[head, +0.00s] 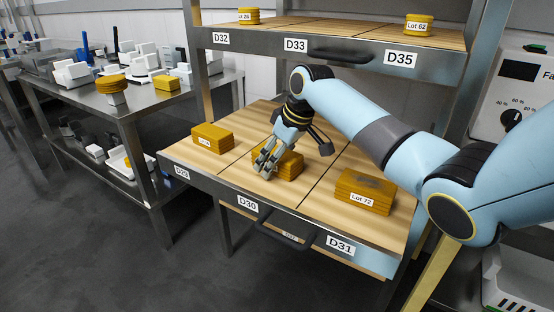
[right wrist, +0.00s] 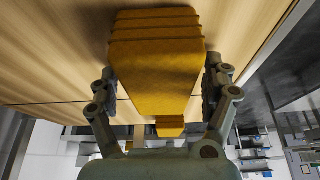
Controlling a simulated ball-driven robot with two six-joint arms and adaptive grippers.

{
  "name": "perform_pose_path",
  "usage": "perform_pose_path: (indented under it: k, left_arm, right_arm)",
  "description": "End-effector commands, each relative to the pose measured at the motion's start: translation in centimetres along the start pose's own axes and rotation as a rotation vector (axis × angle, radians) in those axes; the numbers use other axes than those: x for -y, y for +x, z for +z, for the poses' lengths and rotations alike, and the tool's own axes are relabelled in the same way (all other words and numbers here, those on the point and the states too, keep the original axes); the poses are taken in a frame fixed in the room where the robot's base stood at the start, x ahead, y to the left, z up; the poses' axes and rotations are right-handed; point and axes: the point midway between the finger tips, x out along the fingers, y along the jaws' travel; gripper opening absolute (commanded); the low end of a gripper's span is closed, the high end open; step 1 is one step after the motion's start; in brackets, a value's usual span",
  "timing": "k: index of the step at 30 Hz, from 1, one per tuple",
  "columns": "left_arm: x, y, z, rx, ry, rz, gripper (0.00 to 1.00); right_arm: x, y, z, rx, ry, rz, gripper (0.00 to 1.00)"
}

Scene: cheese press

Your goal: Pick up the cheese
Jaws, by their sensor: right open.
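A yellow cheese block (head: 292,165) lies on the wooden shelf board in the D30 section, partly hidden by my right gripper. My right gripper (head: 266,166) is at its near left side, pointing down. In the right wrist view the cheese block (right wrist: 157,62) fills the space between the two fingers, one on each side. The fingers are open, and small gaps seem to remain beside the block. Another yellow block (head: 212,138) lies in the D29 section. A block labelled Lot 72 (head: 365,190) lies in the D31 section. My left gripper is not in view.
An upper shelf (head: 350,47) above the boards carries round yellow cheeses, one labelled Lot 62 (head: 418,25). A metal table (head: 130,103) with cheeses and white items stands at left. A panel with a dial (head: 515,95) is at right. Bare board lies between the blocks.

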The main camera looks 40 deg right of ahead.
Motion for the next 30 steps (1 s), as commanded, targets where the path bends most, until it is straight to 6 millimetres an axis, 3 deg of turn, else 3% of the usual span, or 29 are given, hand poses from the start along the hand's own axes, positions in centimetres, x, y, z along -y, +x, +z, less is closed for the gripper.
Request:
perform_pose_path:
  k: [10,27,30]
  left_arm:
    - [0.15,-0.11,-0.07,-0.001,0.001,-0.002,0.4]
    - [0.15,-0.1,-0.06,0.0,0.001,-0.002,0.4]
    - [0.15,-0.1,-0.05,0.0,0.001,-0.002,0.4]
  right_arm:
    - [0.0,0.14,0.08,0.0,0.0,0.0,0.83]
    - [-0.02,0.16,0.13,0.002,0.0,0.0,0.08]
    - [-0.03,0.12,0.07,0.0,0.0,0.001,0.08]
